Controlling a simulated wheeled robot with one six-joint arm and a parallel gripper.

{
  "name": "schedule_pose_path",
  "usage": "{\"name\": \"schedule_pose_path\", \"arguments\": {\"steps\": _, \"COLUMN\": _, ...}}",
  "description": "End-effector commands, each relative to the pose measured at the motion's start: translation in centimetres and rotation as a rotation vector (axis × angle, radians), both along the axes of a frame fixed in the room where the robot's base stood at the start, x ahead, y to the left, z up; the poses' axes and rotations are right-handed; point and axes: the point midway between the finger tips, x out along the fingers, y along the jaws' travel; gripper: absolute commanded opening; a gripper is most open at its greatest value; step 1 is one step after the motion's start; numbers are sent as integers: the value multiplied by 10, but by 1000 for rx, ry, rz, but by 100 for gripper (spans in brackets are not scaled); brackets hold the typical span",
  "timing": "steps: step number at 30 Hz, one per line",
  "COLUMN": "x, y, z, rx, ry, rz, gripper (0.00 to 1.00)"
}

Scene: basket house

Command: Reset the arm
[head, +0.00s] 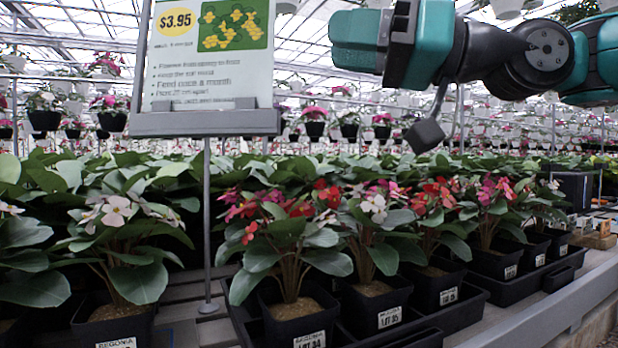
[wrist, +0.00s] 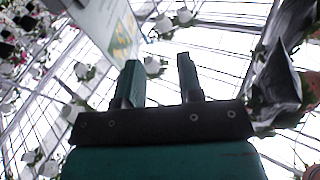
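My arm reaches in from the upper right of the head view, raised above the plants. Its teal end is beside the price sign, and the fingers cannot be made out there. In the wrist view my gripper (wrist: 158,75) has its two fingers apart with nothing held between them. It points up toward the glass roof.
A price sign (head: 208,60) on a thin pole stands left of my arm. Potted begonias (head: 290,235) in black trays (head: 505,287) fill the bench below. White hanging pots (wrist: 153,66) show overhead. Open air lies between my arm and the flowers.

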Motion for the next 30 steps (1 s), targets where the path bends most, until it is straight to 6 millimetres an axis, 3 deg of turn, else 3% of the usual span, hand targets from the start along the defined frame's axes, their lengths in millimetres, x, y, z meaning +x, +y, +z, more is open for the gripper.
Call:
{"name": "schedule_pose_path", "arguments": {"steps": 8, "x": 9, "y": 7, "z": -64, "rx": -171, "ry": 124, "rz": -101, "gripper": 34}}
{"name": "schedule_pose_path", "arguments": {"steps": 14, "x": 3, "y": 2, "z": -144, "rx": -383, "ry": 270, "rz": -184, "gripper": 34}}
{"name": "schedule_pose_path", "arguments": {"steps": 16, "x": -5, "y": -4, "z": -181, "rx": -485, "ry": 341, "rz": -212, "gripper": 34}}
{"name": "schedule_pose_path", "arguments": {"steps": 21, "x": -48, "y": -33, "z": -279, "rx": -775, "ry": 533, "rz": -259, "gripper": 34}}
{"name": "schedule_pose_path", "arguments": {"steps": 24, "x": -77, "y": -54, "z": -322, "rx": -922, "ry": 629, "rz": -268, "gripper": 34}}
{"name": "schedule_pose_path", "arguments": {"steps": 30, "x": -134, "y": -96, "z": -383, "rx": -1162, "ry": 788, "rz": -265, "gripper": 34}}
